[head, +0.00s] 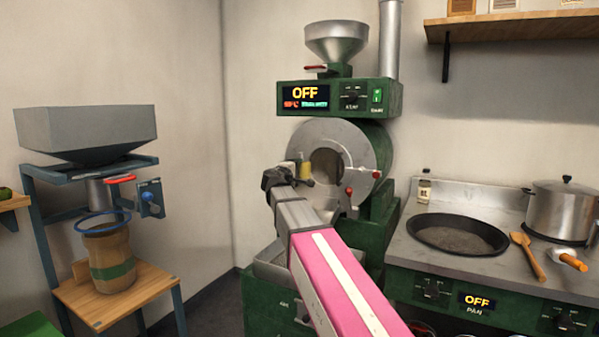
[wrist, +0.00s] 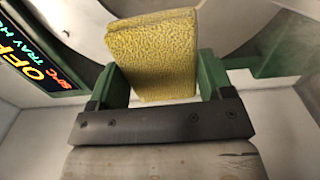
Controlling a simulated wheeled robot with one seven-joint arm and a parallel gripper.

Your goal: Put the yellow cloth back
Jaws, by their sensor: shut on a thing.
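The yellow cloth (wrist: 152,52) is a thick, rough-textured block between the two green fingers of my gripper (wrist: 160,84) in the wrist view. My gripper is shut on it. In the head view the cloth (head: 306,172) is a small yellow patch at the end of my arm, in front of the round metal face of the green roaster (head: 335,150). Its far side is hidden. I cannot tell whether it touches the roaster face.
A steel counter (head: 420,255) on the right holds a dark pan (head: 457,236), a wooden spoon (head: 527,256), a steel pot (head: 562,208) and a small bottle (head: 425,187). A grey hopper stand (head: 88,130) with a sack (head: 108,258) is at left. Roaster and pan displays read OFF.

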